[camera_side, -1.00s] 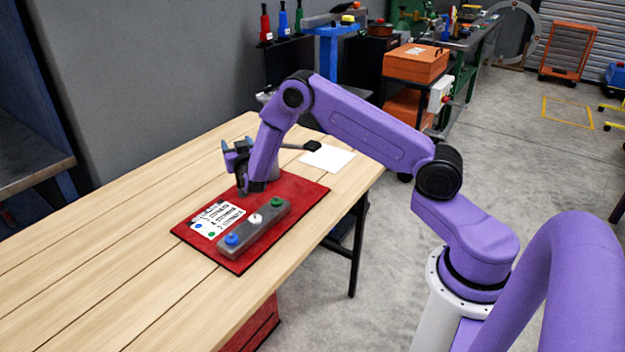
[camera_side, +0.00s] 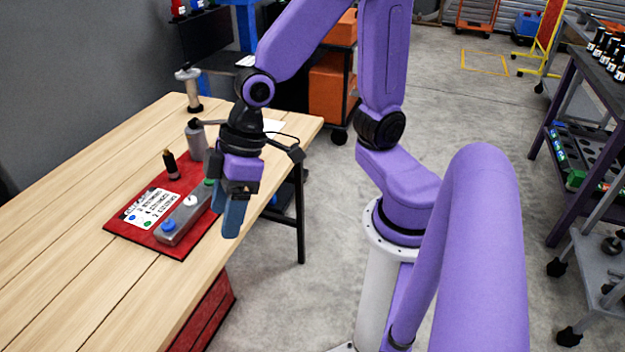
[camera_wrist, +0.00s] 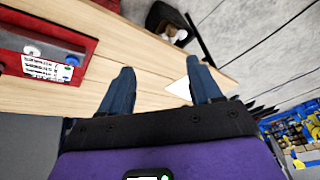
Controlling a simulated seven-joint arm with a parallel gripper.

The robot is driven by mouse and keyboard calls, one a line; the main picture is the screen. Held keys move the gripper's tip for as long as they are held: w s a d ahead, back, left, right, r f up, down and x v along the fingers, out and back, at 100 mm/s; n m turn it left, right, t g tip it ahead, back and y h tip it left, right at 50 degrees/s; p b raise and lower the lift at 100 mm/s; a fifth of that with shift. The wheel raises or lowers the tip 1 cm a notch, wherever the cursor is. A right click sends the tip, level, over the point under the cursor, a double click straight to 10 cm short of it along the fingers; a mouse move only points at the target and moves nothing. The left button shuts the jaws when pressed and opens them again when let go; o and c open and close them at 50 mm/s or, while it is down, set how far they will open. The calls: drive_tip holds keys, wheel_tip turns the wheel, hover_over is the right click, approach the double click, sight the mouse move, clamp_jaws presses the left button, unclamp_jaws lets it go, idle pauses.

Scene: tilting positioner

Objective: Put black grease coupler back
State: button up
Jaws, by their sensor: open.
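A small dark upright piece with a narrow tip, which looks like the black grease coupler (camera_side: 171,166), stands on the back left part of the red mat (camera_side: 128,224) in the side view. My gripper (camera_side: 232,232) points down, to the right of the mat near the table's right edge, apart from the dark piece. In the wrist view my two fingers (camera_wrist: 163,78) are spread with nothing held between them. The red mat (camera_wrist: 60,33) is at the upper left there; I cannot make out the coupler in that view.
A grey block (camera_side: 178,220) with blue, white and green knobs and a white label card (camera_side: 146,209) lie on the mat. A grey cylinder (camera_side: 196,143) stands at its back, and a pale post (camera_side: 191,92) farther back. The table's left front is clear.

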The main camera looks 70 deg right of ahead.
drive_tip(key=s+d+n+g+h, duration=0.1)
drive_tip(key=s+d+n+h, duration=0.2)
drive_tip(key=s+d, duration=0.8)
drive_tip(key=shift+r+g+h, duration=0.3)
drive_tip(key=shift+g, duration=0.1)
drive_tip(key=shift+a, duration=0.1)
